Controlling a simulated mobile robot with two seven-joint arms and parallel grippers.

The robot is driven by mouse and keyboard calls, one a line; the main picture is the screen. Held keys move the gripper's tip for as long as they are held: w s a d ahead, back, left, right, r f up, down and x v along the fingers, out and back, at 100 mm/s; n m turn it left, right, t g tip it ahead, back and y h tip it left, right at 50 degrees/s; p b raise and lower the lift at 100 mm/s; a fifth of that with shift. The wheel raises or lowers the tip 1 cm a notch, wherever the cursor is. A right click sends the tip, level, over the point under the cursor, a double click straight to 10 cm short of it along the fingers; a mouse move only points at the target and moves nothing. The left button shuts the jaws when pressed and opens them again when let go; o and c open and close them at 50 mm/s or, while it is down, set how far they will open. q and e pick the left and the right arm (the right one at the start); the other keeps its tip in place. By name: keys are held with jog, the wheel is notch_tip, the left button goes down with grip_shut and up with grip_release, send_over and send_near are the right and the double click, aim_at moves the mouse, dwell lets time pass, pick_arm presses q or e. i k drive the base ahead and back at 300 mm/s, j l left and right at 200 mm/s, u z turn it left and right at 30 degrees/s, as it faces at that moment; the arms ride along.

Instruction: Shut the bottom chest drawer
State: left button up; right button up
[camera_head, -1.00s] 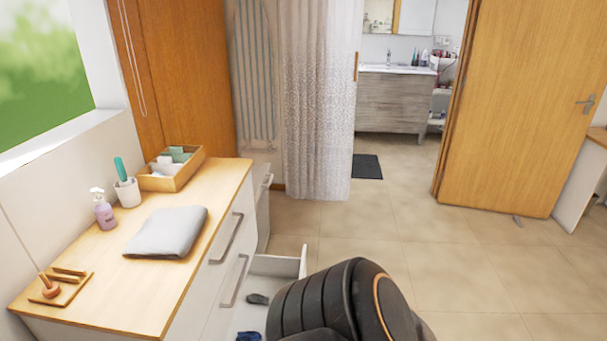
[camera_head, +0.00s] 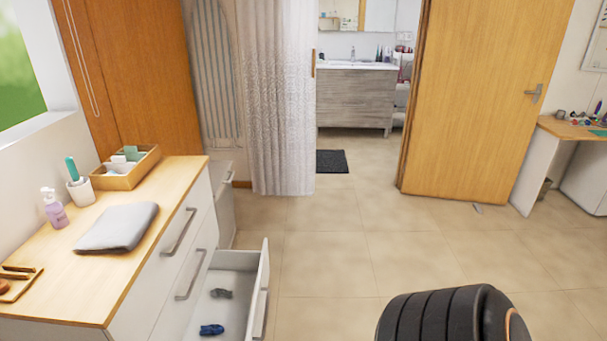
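The chest (camera_head: 135,292) stands at the left with a wooden top and white drawer fronts. Its bottom drawer (camera_head: 238,259) is pulled out to the right. A grey item (camera_head: 221,293) and a dark blue item (camera_head: 211,329) lie inside it. The two drawers above have grey bar handles and look shut. A black ribbed part of my arm shows at the bottom right, apart from the drawer. Neither of my grippers is in view.
A folded grey cloth (camera_head: 118,228), a soap bottle (camera_head: 54,207), a cup (camera_head: 80,191) and a wooden box (camera_head: 128,167) stand on the chest top. Tiled floor (camera_head: 330,250) right of the drawer is clear. An open wooden door (camera_head: 483,95) and a desk (camera_head: 572,128) are further back.

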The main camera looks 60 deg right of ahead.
aim_at(245, 273)
jog(key=z, duration=1.4)
